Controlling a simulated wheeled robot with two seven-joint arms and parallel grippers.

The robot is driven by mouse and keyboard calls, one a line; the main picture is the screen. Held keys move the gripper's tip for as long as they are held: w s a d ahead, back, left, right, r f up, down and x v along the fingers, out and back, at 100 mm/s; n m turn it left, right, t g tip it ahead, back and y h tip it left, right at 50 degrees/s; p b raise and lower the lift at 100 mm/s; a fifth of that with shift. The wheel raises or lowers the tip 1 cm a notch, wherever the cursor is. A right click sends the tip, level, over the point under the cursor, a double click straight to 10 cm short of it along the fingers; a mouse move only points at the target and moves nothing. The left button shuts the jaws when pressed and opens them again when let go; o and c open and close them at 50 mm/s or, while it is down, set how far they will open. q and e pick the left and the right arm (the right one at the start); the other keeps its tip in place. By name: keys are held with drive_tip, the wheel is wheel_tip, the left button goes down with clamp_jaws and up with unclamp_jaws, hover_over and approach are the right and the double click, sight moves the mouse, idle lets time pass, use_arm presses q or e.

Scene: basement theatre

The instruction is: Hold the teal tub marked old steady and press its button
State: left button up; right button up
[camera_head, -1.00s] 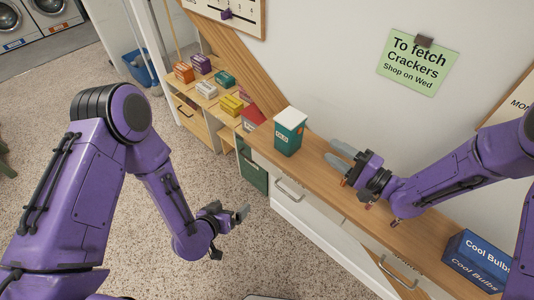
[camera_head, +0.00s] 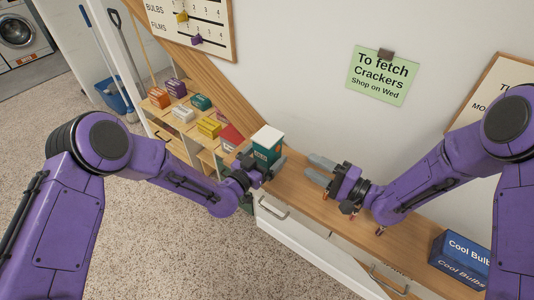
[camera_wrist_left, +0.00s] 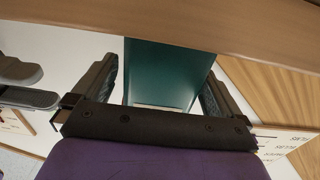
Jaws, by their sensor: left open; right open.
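The teal tub (camera_head: 267,144) with a white lid stands upright on the wooden counter, near its left end. Its label is partly covered by my left gripper (camera_head: 268,168) in the head view. That gripper is open, close in front of the tub. In the left wrist view the teal tub (camera_wrist_left: 165,70) shows between the two open fingers, with gaps visible on both sides. My right gripper (camera_head: 318,171) is open and empty over the counter, to the right of the tub and apart from it. I cannot make out the button.
The wooden counter (camera_head: 305,205) runs along the wall above white drawers. Small coloured boxes (camera_head: 183,113) stand on a low shelf to the left. A blue Cool Bulbs box (camera_head: 462,258) sits at the right end. A green note (camera_head: 383,76) hangs on the wall.

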use_arm(q)
drive_tip(key=shift+w+d, duration=0.35)
drive_tip(key=shift+w, duration=0.15)
drive_tip(key=c, duration=1.1)
drive_tip(key=o, duration=0.3)
drive_tip(key=c, duration=0.3)
use_arm(e)
clamp_jaws()
idle(1.0)
